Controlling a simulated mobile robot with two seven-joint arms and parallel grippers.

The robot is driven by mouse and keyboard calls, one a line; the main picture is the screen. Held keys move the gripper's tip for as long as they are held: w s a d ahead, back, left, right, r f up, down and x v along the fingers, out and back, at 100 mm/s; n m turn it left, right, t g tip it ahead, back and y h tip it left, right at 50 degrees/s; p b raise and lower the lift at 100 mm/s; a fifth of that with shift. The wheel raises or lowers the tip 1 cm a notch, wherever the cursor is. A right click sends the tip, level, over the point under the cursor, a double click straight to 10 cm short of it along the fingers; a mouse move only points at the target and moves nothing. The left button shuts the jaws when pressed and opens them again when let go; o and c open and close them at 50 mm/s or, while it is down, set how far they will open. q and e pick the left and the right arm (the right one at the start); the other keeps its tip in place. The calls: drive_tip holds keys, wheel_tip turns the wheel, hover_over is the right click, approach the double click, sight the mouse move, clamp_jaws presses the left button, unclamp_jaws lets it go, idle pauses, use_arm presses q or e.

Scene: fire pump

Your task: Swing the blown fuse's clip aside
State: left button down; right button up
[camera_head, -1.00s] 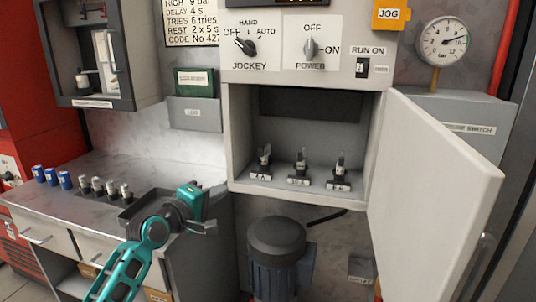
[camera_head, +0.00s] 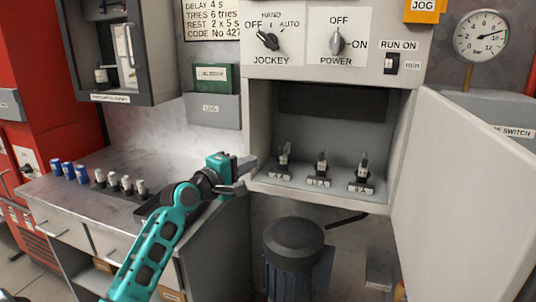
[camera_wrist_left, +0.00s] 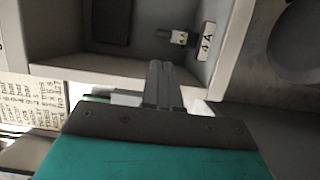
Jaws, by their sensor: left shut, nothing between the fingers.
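Three fuses stand in a row on the floor of the open panel compartment: a left fuse (camera_head: 284,160), a middle fuse (camera_head: 322,168) and a right fuse (camera_head: 362,173). Each has a small label at its base; the left one reads 4A in the left wrist view (camera_wrist_left: 178,37). Which fuse is blown, and how the clips sit, is too small to tell. My left gripper (camera_head: 246,167) is shut and empty, just left of the compartment's front edge. Its closed fingers also show in the left wrist view (camera_wrist_left: 163,85), pointing towards the compartment. My right gripper is not in view.
The compartment door (camera_head: 462,190) hangs open on the right. A bench (camera_head: 95,165) at left holds several blue and white fuses and a dark tray (camera_head: 150,208). A motor (camera_head: 292,245) stands below. A grey log holder (camera_head: 213,109) hangs left of the panel.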

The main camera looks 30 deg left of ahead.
use_arm(q)
approach(284, 150)
drive_tip(key=w, duration=0.3)
drive_tip(key=shift+w+a+r+b, duration=0.4)
drive_tip(key=shift+w+r+b, duration=0.05)
drive_tip(key=shift+b, duration=0.05)
drive_tip(key=shift+w, duration=0.1)
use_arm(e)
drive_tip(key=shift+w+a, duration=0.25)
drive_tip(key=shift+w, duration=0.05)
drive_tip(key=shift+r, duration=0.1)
